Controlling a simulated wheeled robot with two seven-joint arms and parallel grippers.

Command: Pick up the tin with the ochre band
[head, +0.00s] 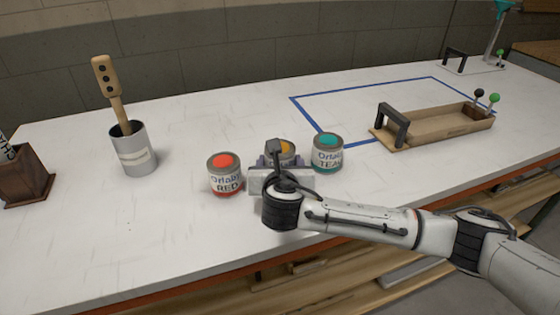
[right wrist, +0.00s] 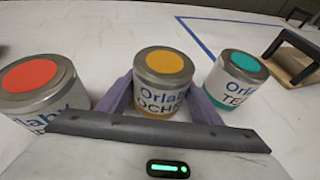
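The ochre tin (head: 288,147) has an ochre spot on its lid and stands upright on the white table, mostly hidden behind my right gripper in the head view. In the right wrist view the ochre tin (right wrist: 164,66) shows its "OCHRE" label. My right gripper (right wrist: 163,88) is open, with one purple-grey finger on each side of this tin. I see no clear grip; whether a finger touches the tin is hard to tell. My left gripper is not in view.
The red tin (head: 225,175) stands close on the left, the teal tin (head: 327,153) close on the right. A grey cup (head: 135,158) with a wooden-handled tool and a brown box (head: 24,178) stand left. A wooden tray (head: 440,128) lies right, by a blue outline.

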